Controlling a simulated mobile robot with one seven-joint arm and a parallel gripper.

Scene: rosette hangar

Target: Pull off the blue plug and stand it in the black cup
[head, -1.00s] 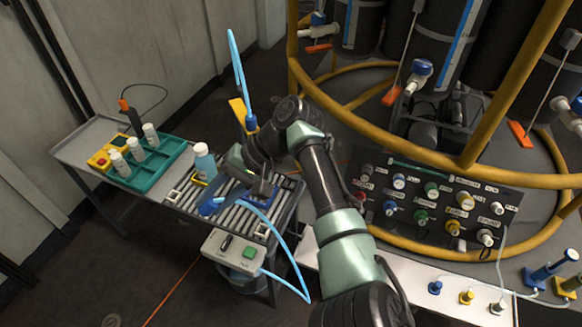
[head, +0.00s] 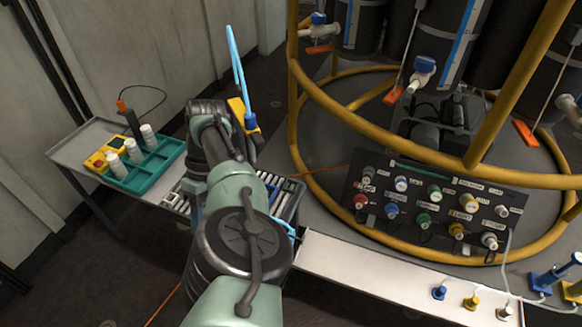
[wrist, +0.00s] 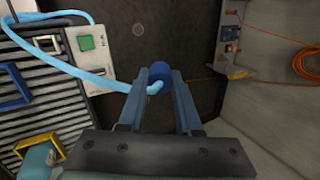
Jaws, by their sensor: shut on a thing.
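In the wrist view my gripper (wrist: 160,82) is shut on the blue plug (wrist: 159,71). A light blue hose (wrist: 112,85) bends away from the plug to the left, towards the roller cart. The plug is held beyond the cart's edge, with dark floor behind it. In the head view my arm hides the gripper and the held plug. I cannot pick out the black cup with certainty in either view.
The roller cart (wrist: 45,100) carries a control box with a green button (wrist: 86,42). A teal rack (head: 150,168) with white bottles stands on the grey table. A yellow tubular frame (head: 318,95), a valve panel (head: 410,222) and a white bench (head: 375,270) are at the right.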

